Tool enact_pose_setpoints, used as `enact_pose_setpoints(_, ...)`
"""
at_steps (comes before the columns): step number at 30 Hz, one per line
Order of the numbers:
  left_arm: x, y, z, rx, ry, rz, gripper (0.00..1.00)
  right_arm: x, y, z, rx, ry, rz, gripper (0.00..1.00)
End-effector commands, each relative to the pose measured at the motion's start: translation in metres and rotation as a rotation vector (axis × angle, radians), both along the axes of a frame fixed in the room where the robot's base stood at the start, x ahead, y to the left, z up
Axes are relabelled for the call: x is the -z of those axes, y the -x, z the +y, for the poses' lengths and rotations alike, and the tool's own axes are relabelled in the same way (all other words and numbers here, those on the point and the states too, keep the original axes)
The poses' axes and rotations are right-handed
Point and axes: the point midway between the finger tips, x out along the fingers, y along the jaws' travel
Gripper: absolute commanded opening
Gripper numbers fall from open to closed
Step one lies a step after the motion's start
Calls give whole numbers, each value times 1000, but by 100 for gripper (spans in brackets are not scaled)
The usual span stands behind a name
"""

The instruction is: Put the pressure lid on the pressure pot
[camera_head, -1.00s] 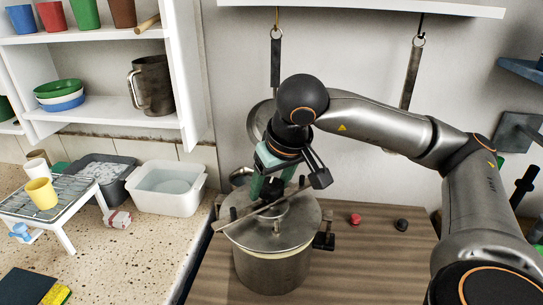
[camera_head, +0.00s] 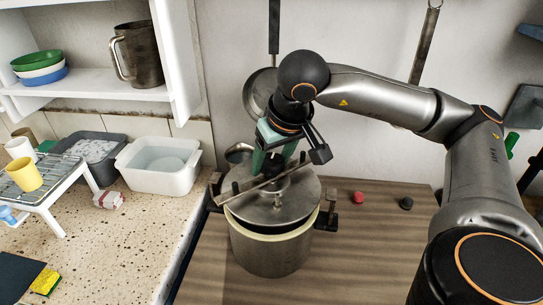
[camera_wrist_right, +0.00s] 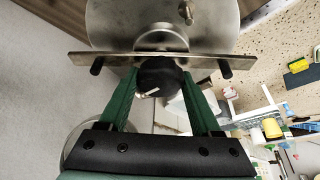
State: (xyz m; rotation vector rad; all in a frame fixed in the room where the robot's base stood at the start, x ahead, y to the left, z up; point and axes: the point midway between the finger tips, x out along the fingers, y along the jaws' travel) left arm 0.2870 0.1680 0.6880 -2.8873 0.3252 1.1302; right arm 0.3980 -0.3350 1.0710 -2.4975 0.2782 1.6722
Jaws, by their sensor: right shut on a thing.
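The pressure lid (camera_head: 290,205), a round metal disc with a crossbar and black knob, is over the pressure pot (camera_head: 268,255). My right gripper (camera_head: 272,164) is shut on the lid's black knob (camera_wrist_right: 160,76), its green fingers on either side. The lid (camera_wrist_right: 115,18) also shows in the right wrist view, with the crossbar (camera_wrist_right: 135,60) across it. The pot's cream rim shows below the lid at the front, with a dark gap between them. Whether the lid touches the rim at the back is hidden. My left gripper is not in view.
The pot stands on a wooden surface with a red knob (camera_head: 358,197) and a black knob (camera_head: 405,203) to its right. A white basin (camera_head: 155,182) and a wire rack (camera_head: 45,180) are on the speckled counter at left. A pan (camera_head: 258,92) hangs behind my gripper.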

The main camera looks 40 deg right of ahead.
Motion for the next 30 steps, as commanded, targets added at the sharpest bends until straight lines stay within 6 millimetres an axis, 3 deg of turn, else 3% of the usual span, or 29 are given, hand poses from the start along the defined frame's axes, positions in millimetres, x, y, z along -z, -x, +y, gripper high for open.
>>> enact_pose_setpoints(30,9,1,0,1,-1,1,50,5,0,0,1,0,-6,0)
